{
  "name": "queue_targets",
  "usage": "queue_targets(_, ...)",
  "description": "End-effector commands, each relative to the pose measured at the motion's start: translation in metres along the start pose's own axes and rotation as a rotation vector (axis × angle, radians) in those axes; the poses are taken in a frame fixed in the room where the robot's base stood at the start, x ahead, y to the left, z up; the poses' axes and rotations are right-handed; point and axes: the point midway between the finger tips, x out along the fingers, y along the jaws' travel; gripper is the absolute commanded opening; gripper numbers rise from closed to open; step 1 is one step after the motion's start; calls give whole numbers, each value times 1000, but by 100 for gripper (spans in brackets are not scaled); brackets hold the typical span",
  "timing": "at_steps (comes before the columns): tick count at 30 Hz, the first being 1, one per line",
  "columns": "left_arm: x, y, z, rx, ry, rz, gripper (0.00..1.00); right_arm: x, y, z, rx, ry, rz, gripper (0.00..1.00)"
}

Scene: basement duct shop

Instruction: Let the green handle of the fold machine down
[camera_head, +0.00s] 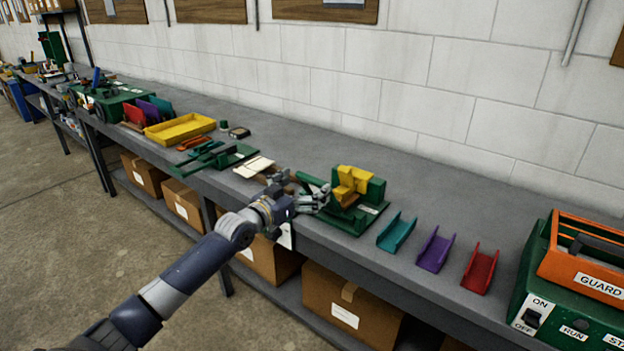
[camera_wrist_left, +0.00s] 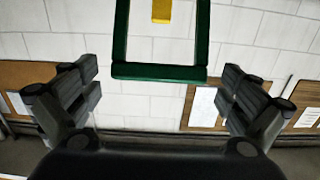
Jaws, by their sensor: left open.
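The fold machine is a green base (camera_head: 352,222) with a yellow block (camera_head: 352,182) on top, standing on the grey bench in the head view. My left gripper (camera_head: 322,198) is at its left side, open, with its arm reaching in from the lower left. In the left wrist view the green handle (camera_wrist_left: 158,72) shows as a U-shaped frame, its crossbar ahead and centred between the two spread fingers (camera_wrist_left: 160,88). A yellow piece (camera_wrist_left: 161,10) shows inside the frame at the top edge. No contact between fingers and handle is visible. My right gripper is out of view.
Teal (camera_head: 396,232), purple (camera_head: 434,250) and red (camera_head: 480,270) channels lie right of the machine. A green box with an orange guard (camera_head: 590,255) stands at far right. A yellow tray (camera_head: 180,130) and another green tool (camera_head: 217,158) lie left. Cardboard boxes (camera_head: 350,308) sit below.

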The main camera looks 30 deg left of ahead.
Motion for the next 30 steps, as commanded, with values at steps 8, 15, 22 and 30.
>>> queue_targets(8,22,0,0,-1,0,0,100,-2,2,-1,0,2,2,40)
queue_targets(15,26,0,0,-1,0,0,100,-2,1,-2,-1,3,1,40)
queue_targets(22,26,0,0,-1,0,0,80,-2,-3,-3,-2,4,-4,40)
queue_targets(30,26,0,1,-1,1,0,43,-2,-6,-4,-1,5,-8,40)
